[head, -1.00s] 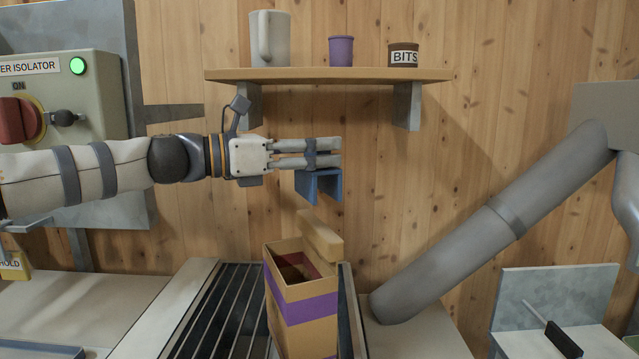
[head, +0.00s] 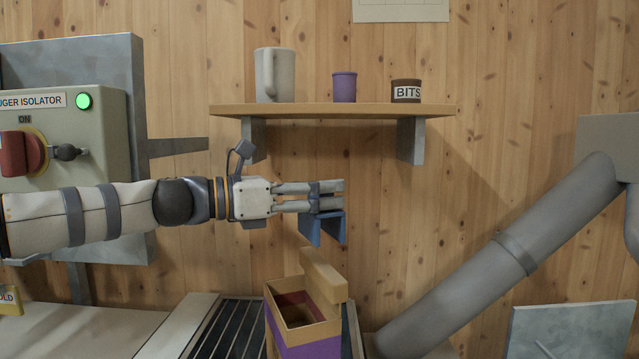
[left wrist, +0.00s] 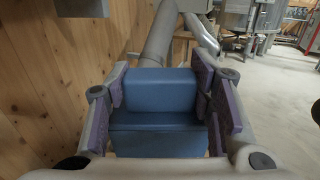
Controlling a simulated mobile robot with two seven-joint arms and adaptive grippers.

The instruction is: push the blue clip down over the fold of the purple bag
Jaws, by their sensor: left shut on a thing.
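My left gripper (head: 326,195) reaches in from the left and is shut on the blue clip (head: 312,232). The clip hangs below the fingers with its two legs pointing down. In the left wrist view the clip (left wrist: 160,95) sits between the finger pads. The bag (head: 305,332) is tan with a purple band and stands below the clip. Its top shows an opening, and a tan fold (head: 323,277) rises along its back right edge. The clip is above the fold, with a small gap between them in the head view. My right gripper is out of view.
A wooden shelf (head: 330,110) with a mug (head: 280,75), a purple cup (head: 344,86) and a BITS tin (head: 406,91) is above the gripper. A thick grey pipe (head: 480,270) slants down right of the bag. A dark slatted surface (head: 235,330) lies left of the bag.

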